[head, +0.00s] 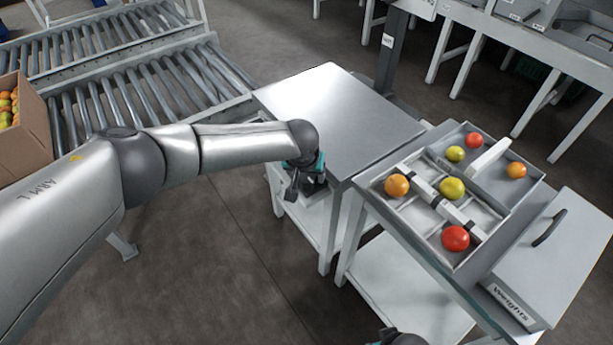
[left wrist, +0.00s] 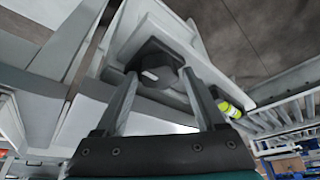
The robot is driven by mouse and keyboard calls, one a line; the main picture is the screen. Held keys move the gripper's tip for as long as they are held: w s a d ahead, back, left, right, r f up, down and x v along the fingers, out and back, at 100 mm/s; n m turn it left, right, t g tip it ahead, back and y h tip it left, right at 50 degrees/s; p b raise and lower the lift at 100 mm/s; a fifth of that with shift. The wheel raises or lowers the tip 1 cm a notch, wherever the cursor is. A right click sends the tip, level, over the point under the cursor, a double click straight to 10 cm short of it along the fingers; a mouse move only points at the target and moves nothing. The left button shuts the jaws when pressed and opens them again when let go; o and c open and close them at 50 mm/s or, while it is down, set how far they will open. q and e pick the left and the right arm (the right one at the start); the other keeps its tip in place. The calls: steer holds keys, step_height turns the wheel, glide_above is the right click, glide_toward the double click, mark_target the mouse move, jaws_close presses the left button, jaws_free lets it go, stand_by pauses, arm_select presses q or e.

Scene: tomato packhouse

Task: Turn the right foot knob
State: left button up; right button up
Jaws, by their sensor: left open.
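In the left wrist view a dark knob (left wrist: 153,60) with a small pale mark sits on light grey framework. My left gripper (left wrist: 159,76) is open, with one finger on each side of the knob. I cannot tell whether the fingers touch it. In the head view my left gripper (head: 296,188) is low at the front edge of the bare metal-topped table (head: 335,115). The knob is not clear there, hidden by the gripper and wrist. A dark and teal part of my right arm (head: 400,338) shows at the bottom edge; its fingers are not visible.
The neighbouring bench holds a divided grey tray (head: 543,185) with several tomatoes and a lidded box (head: 555,260) marked "Weights". Roller conveyors (head: 130,90) and a cardboard box (head: 30,140) of tomatoes stand at the left. Open floor (head: 210,260) lies in front.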

arm_select(q)
steer(key=shift+f, duration=0.1)
steer(key=shift+c, duration=0.2)
steer(key=c, duration=1.1)
